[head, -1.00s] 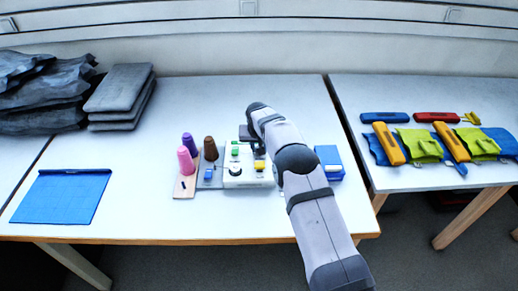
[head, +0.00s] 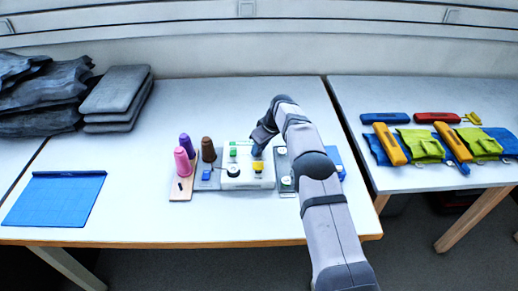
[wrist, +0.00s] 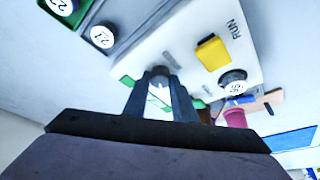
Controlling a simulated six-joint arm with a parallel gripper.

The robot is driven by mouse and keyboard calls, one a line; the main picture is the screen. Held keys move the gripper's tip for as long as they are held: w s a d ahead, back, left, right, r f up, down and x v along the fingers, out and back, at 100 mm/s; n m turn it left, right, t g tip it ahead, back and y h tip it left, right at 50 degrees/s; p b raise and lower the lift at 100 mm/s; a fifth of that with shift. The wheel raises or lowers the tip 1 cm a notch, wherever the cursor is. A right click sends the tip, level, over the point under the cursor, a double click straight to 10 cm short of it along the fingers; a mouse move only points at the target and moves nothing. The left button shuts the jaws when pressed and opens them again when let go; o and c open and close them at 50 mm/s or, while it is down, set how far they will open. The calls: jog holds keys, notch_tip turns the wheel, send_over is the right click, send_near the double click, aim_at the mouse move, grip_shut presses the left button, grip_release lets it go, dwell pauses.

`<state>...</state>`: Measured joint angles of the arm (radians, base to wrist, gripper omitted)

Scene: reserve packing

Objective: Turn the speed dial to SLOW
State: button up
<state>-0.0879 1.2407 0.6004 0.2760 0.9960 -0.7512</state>
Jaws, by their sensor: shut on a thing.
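The white machine box (head: 247,181) stands on the table, with a yellow switch (head: 258,167) and a black round part (head: 233,172) on it. In the wrist view the yellow switch (wrist: 212,53) sits by the word RUN, and the black part (wrist: 232,80) has a white label. My gripper (wrist: 160,88) is shut on a small dark grey knob (wrist: 160,72) on the box, which I take to be the speed dial. The print beside it is too small to read. The fingers hide most of the knob, so its setting cannot be told.
Pink (head: 182,161), purple (head: 185,141) and brown (head: 208,149) cones stand left of the box. A grey plate with white round labels (wrist: 102,36) lies beside it.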

jog(key=shift+n, duration=0.5)
jog(key=o, duration=1)
jog(key=shift+o, duration=0.2)
jog(key=b+v, duration=0.2)
jog(key=v, duration=0.5)
jog(key=shift+d+r, duration=0.15)
